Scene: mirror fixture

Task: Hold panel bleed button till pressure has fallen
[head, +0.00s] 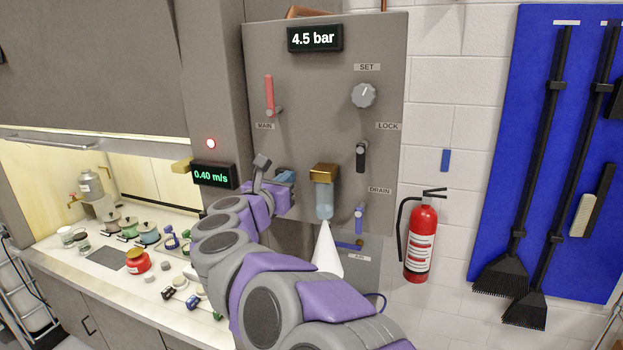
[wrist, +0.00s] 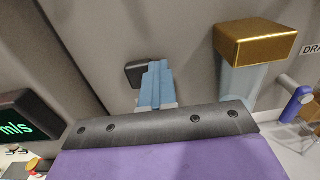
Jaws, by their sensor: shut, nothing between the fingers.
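The grey panel (head: 335,110) carries a pressure display (head: 314,39) reading 4.5 bar. My gripper (head: 288,175) is at the panel's lower left, its light blue fingers shut together and empty. In the wrist view the fingers (wrist: 155,84) point at the panel. A small black block (wrist: 136,74), which looks like the bleed button, shows just left of the fingertips and is partly covered by them. I cannot tell whether they touch or press it. In the head view my arm and gripper hide most of that spot.
A brass-topped blue bowl (head: 324,190) hangs right of my gripper, with a white cone (head: 327,250) below it. A red lever (head: 269,94), grey knob (head: 363,95) and black lever (head: 361,156) are on the panel. A fire extinguisher (head: 421,243) hangs right; a cluttered bench (head: 60,265) stands left.

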